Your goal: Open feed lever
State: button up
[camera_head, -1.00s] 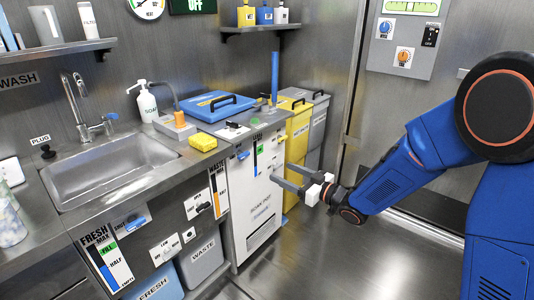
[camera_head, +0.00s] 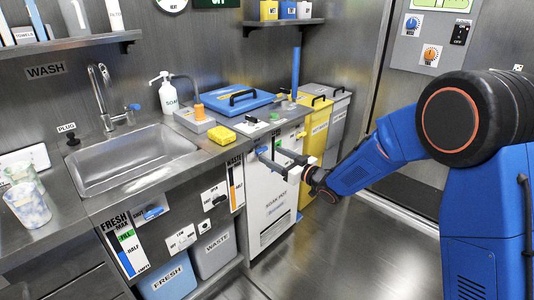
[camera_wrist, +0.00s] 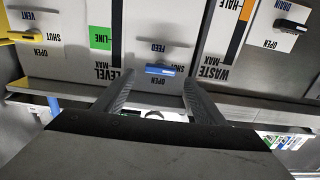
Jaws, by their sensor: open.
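The feed lever (camera_wrist: 163,70) is a small blue bar on the white cabinet front, beside the words FEED, OPEN and SHUT, which appear upside down in the wrist view. Its bar lies sideways, toward the word SHUT. In the head view the blue lever (camera_head: 262,150) is near the top of the SOAK POT cabinet (camera_head: 271,195). My gripper (camera_head: 273,157) is open, with its fingers pointing at the cabinet front. In the wrist view the fingertips (camera_wrist: 158,85) stand on either side of the lever. I cannot tell whether they touch anything.
A yellow sponge (camera_head: 222,135) and a blue-lidded box (camera_head: 233,101) sit on the counter. Yellow (camera_head: 318,125) and grey bins stand behind my gripper. The floor in front is clear.

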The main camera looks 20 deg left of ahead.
aim_at(263, 150)
jog(key=shift+x, duration=2)
